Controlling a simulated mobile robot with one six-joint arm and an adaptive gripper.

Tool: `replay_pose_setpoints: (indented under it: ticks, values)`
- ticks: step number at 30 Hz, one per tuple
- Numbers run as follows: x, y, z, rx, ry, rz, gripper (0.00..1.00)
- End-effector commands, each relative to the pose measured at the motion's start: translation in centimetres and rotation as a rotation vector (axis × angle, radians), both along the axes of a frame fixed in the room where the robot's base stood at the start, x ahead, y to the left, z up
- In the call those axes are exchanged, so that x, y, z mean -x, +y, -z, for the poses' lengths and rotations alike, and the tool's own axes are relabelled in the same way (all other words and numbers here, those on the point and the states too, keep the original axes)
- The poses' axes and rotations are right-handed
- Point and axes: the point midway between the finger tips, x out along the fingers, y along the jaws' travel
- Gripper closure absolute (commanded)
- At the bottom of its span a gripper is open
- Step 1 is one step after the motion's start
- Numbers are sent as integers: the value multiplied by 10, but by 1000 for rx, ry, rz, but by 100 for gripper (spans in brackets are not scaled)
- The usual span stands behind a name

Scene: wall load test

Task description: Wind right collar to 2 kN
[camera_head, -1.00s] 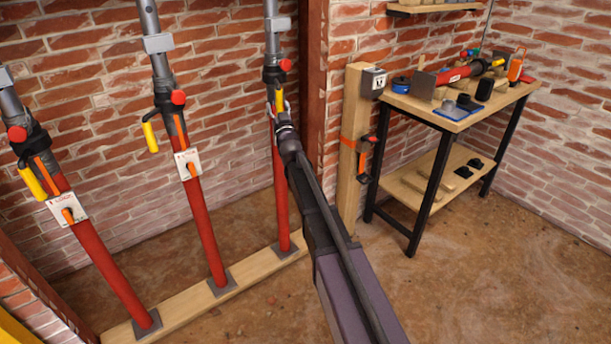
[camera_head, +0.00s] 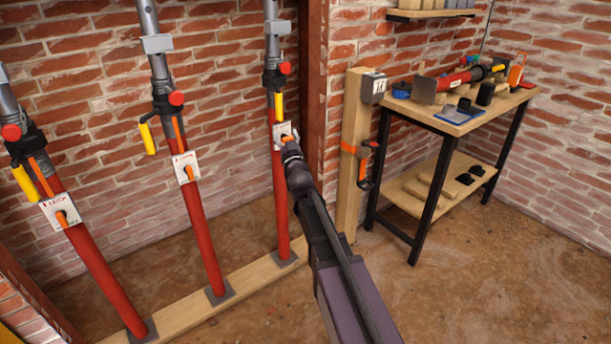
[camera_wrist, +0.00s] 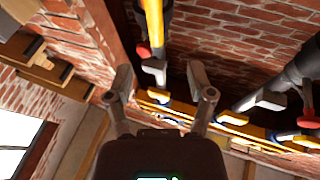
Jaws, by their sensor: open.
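The right prop (camera_head: 280,195) is a red tube standing upright on the wooden sill, with a grey upper tube. Its dark collar (camera_head: 273,78) has a red knob (camera_head: 285,68) and a yellow handle (camera_head: 279,105) hanging down. Below it is a white plate (camera_head: 278,130) with an orange part, partly covered by my gripper (camera_head: 284,136). My gripper is below the yellow handle, in front of the plate. In the wrist view my gripper (camera_wrist: 159,72) is open, its two fingers spread with nothing clearly held. I cannot read a load value on the plate.
Two similar props, the middle one (camera_head: 202,230) and the left one (camera_head: 95,270), stand to the left on the same wooden sill (camera_head: 250,279). A wooden post (camera_head: 350,205) with an orange strap stands close on the right. A workbench (camera_head: 455,130) with tools is beyond it.

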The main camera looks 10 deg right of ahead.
Motion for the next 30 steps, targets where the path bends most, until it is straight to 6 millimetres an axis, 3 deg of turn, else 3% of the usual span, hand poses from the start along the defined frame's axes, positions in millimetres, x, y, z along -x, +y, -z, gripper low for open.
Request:
replay_pose_setpoints:
  ticks: [17, 30]
  values:
    - [18, -9, 8, 8, 316, 32, 30]
    - [44, -14, 20, 14, 569, 50, 30]
